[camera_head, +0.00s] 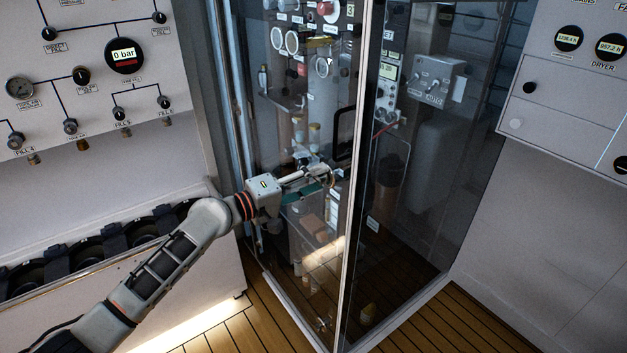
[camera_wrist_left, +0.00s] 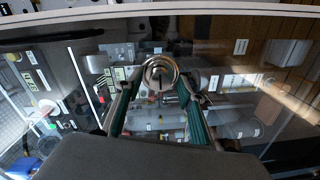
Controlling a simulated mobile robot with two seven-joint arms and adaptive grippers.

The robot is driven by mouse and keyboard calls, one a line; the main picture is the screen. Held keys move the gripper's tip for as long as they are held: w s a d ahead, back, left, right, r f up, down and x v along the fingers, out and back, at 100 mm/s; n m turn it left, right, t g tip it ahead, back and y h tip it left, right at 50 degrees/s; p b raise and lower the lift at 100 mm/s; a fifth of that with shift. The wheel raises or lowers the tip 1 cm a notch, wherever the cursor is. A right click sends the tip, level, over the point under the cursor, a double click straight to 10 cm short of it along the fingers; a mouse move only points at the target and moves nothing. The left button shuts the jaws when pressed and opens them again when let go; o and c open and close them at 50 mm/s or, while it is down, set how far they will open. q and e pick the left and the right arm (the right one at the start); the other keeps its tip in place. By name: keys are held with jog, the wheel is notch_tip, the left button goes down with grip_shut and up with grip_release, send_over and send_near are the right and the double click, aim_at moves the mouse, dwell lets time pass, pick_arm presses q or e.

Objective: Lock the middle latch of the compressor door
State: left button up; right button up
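The compressor door (camera_head: 301,236) is a clear glass panel with a pale metal edge, and it looks closed or nearly so. A round ringed metal latch (camera_wrist_left: 160,72) shows ahead of my left gripper in the left wrist view. My left gripper (camera_head: 322,178) is at the glass, close to the door's edge. In the left wrist view, its two teal-padded fingers (camera_wrist_left: 160,84) stand apart on either side of the latch. I cannot tell whether they touch it. In the head view, the gripper mostly hides the latch. My right gripper is not in view.
A black door handle (camera_head: 343,130) is just above my left gripper. A gauge panel (camera_head: 85,50) is at left, above a bottle rack (camera_head: 95,253). A dryer panel (camera_head: 565,125) is at right. Wooden floor (camera_head: 235,325) is clear in front.

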pick_arm(q)
jog(key=v, duration=1.2)
jog(key=shift+f, duration=0.15)
jog(key=s+a+f+m+y, duration=0.1)
jog(key=s+f+y, duration=0.1)
jog(key=s+f, duration=0.35)
jog(key=s+f+m+t+y, duration=0.1)
jog(key=s+f+m+y, duration=0.1)
jog(key=f, duration=0.7)
jog(key=s+a+f+m+y, duration=0.1)
jog(key=s+f+y, duration=0.1)
jog(key=s+f, duration=0.35)
jog(key=s+a+f+m+y, duration=0.2)
jog(key=s+a+f, duration=0.2)
jog(key=s+f, duration=0.3)
jog(key=s+a+f+m+y, duration=0.2)
jog(key=s+a+f+y, duration=0.1)
jog(key=s+f, duration=0.4)
jog(key=shift+s+a+m+g, duration=0.35)
jog(key=shift+s+a, duration=0.25)
jog(key=shift+s, duration=0.3)
